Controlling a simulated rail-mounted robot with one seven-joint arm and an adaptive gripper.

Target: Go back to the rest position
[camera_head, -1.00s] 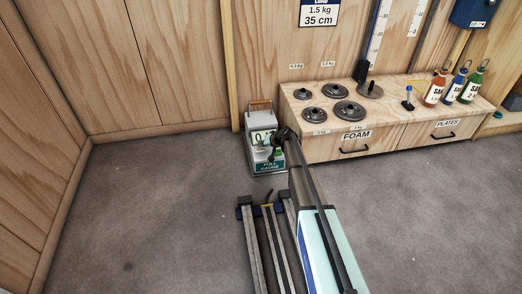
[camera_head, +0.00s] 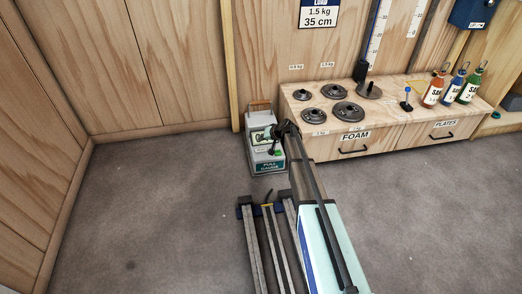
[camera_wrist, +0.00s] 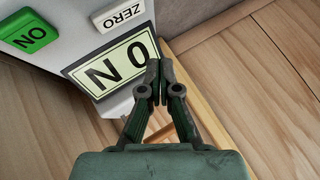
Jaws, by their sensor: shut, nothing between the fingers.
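My gripper (camera_wrist: 155,85) is shut and empty in the wrist view, its two dark fingertips together. It is in front of the pull gauge, overlapping the edge of its lit display (camera_wrist: 115,68); a gap or contact cannot be judged. The gauge's green button (camera_wrist: 30,33) and white ZERO button (camera_wrist: 120,14) show beside it. In the head view the grey pull gauge (camera_head: 267,165) stands on the floor against the back wall. My wrist is at its upper right and partly covers its front; the fingertips are hard to make out there.
A wooden drawer cabinet (camera_head: 395,143) stands right of the gauge, with several dark plates (camera_head: 348,112) and coloured bottles (camera_head: 433,92) on top. A rail-like frame (camera_head: 265,212) lies on the floor before the gauge. The floor at left (camera_head: 150,200) is clear.

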